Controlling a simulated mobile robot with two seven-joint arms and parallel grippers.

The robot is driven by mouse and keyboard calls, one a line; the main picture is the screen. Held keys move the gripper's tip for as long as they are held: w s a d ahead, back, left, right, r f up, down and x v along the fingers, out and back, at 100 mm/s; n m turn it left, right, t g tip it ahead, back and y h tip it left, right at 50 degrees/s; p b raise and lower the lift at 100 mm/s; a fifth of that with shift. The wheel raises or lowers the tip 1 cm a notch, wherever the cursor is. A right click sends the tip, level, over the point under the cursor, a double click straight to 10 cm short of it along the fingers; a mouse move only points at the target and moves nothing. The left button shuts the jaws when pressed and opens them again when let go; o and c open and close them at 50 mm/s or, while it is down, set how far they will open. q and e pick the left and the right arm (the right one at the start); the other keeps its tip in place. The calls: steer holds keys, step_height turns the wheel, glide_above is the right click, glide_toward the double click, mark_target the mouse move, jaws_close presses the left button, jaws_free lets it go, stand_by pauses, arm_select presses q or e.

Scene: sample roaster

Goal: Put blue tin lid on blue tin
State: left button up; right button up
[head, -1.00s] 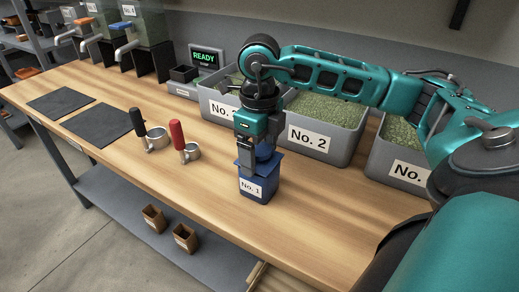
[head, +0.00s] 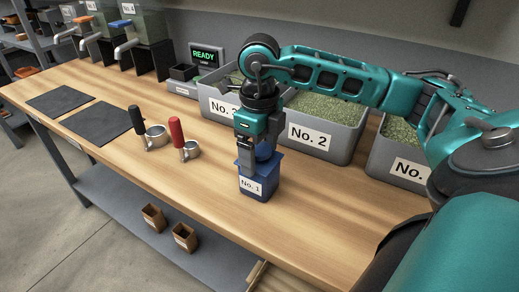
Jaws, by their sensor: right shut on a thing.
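The blue tin (head: 258,186), labelled No. 1, stands upright on the wooden bench near its front edge. My right gripper (head: 257,158) points down directly over the tin and is shut on the knob of the blue tin lid (head: 266,152). The lid is at the tin's top; the gripper partly hides it, and I cannot tell whether it is fully seated. My left gripper is not in view.
Grey bins of green beans (head: 325,122) stand along the back of the bench, close behind my right gripper. Two portafilters, with a black handle (head: 137,121) and a red handle (head: 177,131), lie to the left. Dark mats (head: 97,123) lie farther left. The bench top (head: 215,195) is clear around the tin.

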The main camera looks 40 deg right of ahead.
steer(key=o, duration=0.9)
step_height(320, 180, up, 13)
steer(key=p, duration=0.2)
steer(key=shift+p, duration=0.4)
